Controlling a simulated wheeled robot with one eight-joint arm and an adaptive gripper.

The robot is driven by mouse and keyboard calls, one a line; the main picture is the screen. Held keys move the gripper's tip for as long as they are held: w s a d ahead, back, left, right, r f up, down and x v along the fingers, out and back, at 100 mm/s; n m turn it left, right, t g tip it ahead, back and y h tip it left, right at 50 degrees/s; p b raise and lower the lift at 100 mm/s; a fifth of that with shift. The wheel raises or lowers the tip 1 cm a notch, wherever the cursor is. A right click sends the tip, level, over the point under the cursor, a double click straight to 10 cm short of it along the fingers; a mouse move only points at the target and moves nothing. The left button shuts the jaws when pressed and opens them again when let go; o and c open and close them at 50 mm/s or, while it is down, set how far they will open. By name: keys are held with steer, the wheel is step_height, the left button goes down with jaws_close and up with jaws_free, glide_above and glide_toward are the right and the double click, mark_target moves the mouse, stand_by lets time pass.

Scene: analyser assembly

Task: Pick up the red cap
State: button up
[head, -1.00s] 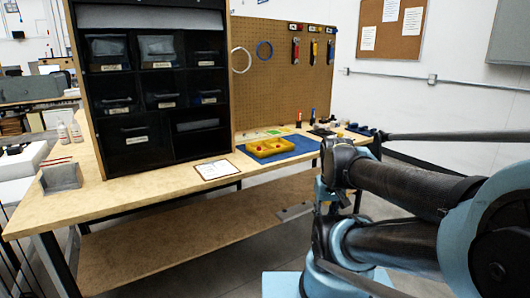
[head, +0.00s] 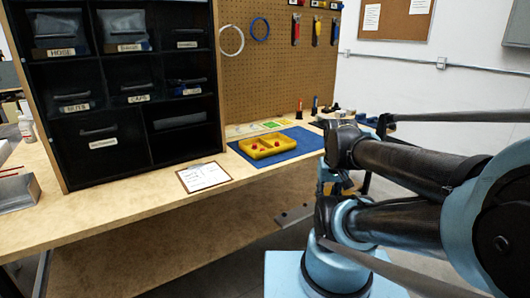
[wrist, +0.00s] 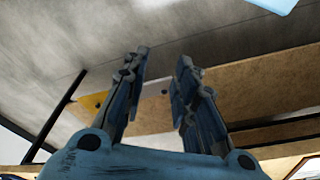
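Small red pieces (head: 276,142) lie in a yellow tray (head: 246,152) on the blue mat (head: 298,147) on the workbench; they are too small to tell which is a cap. My gripper shows in the wrist view (wrist: 158,70) with its two fingers apart and nothing between them. It is beyond the tabletop, with floor and the bench's lower shelf behind it. In the head view my arm fills the right side, and the gripper's fingers cannot be made out clearly.
A black drawer cabinet (head: 130,110) stands on the bench (head: 130,205) at left. A clipboard (head: 203,176) lies near the front edge. Tools hang on the pegboard (head: 275,75). Dark items stand on the bench's right end. The bench's front strip is mostly clear.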

steer(key=w+a+r+m+g, duration=0.1)
steer(key=w+a+r+m, duration=0.3)
steer(key=w+a+r, duration=0.5)
steer(key=w+a+r+m+g, duration=0.1)
steer(key=w+a+r+m, duration=0.45)
steer(key=w+r, duration=0.75)
steer(key=m, duration=0.2)
glide_above(262, 149)
steer(key=f, duration=1.2)
steer(key=shift+a+f, duration=0.4)
steer(key=f, duration=0.3)
steer(key=shift+w+d+f, duration=0.1)
steer(key=shift+d+f, duration=0.25)
steer(key=shift+f, duration=0.8)
steer(key=c, duration=0.3)
